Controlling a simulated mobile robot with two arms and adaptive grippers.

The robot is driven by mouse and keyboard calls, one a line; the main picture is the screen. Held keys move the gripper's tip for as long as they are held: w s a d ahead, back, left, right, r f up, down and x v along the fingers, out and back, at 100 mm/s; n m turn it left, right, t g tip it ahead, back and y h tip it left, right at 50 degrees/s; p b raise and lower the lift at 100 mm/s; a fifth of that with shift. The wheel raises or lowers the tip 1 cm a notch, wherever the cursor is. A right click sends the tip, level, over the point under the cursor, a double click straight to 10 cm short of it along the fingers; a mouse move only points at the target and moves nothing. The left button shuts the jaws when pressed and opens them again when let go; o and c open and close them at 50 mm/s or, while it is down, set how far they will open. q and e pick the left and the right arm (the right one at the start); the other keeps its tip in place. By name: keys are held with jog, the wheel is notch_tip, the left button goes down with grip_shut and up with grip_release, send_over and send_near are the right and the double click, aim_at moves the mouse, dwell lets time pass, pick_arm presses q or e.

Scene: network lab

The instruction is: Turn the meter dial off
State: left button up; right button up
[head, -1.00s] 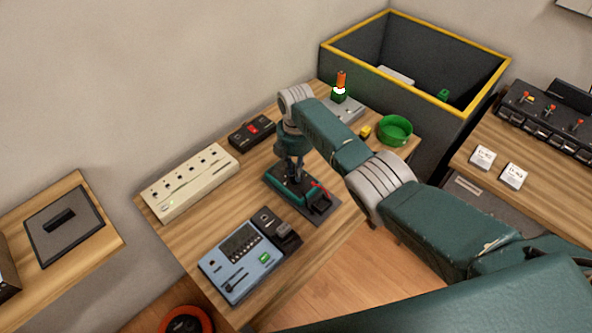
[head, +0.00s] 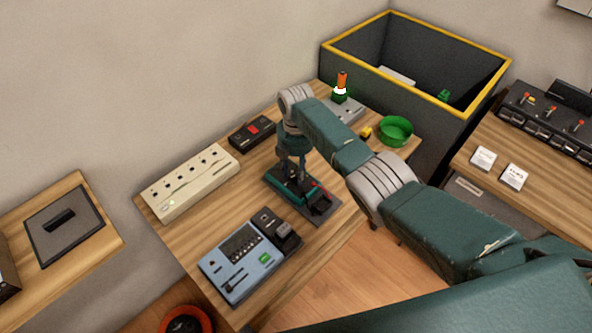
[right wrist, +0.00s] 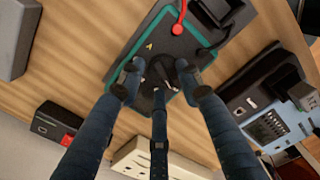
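The meter is a dark device with a teal rim (head: 276,186), lying on a grey plate on the wooden table in the head view. In the right wrist view its dark face (right wrist: 150,42) carries a round black dial (right wrist: 172,74) and a red-tipped lead. My right gripper (head: 294,178) is over the meter, pointing down. In the right wrist view its fingers (right wrist: 160,78) are spread around the dial, open. Whether they touch it is unclear. The dial is mostly hidden by the gripper in the head view, and its setting cannot be read. My left gripper is not in view.
A blue-grey device (head: 232,268) sits in front of the meter, a cream power strip (head: 188,182) to its left. A black box with a red switch (head: 252,132), a green bowl (head: 396,130) and a lamp unit (head: 342,90) stand behind. A large dark bin (head: 440,100) is beyond.

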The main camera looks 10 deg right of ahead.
aim_at(296, 174)
notch_tip(296, 174, up, 12)
dwell(0.6)
dwell(0.5)
